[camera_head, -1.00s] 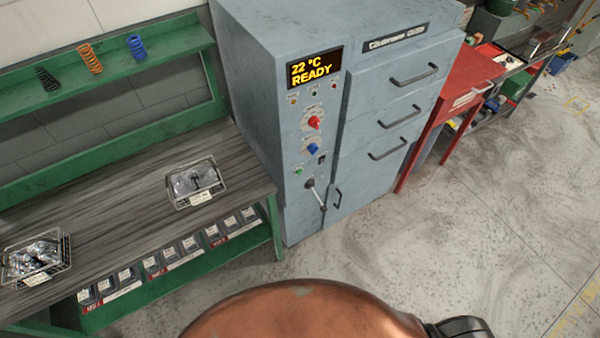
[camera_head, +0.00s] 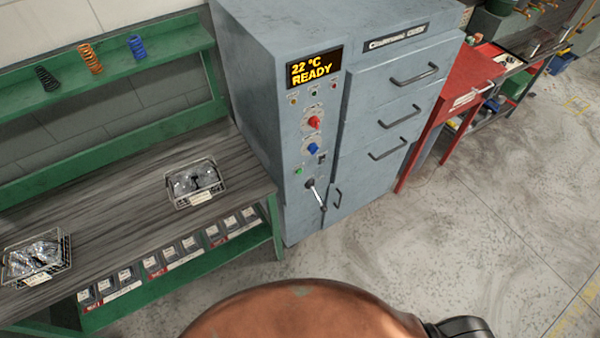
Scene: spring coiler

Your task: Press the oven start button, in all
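The grey-blue oven (camera_head: 270,60) stands in the middle of the head view. Its display (camera_head: 313,69) reads "22 °C READY" in yellow. Below the display are a red knob (camera_head: 314,122), a blue knob (camera_head: 313,148), a small black switch (camera_head: 321,158) and a lever (camera_head: 315,193) with a dark knob. A green button (camera_head: 298,171) sits at the lower left of the panel. No label on the button is readable. Neither of my grippers is in view.
A green workbench (camera_head: 100,225) stands left of the oven with two wire baskets (camera_head: 195,182) on it. A red table (camera_head: 465,85) stands right of the oven. The floor (camera_head: 480,230) in front is clear.

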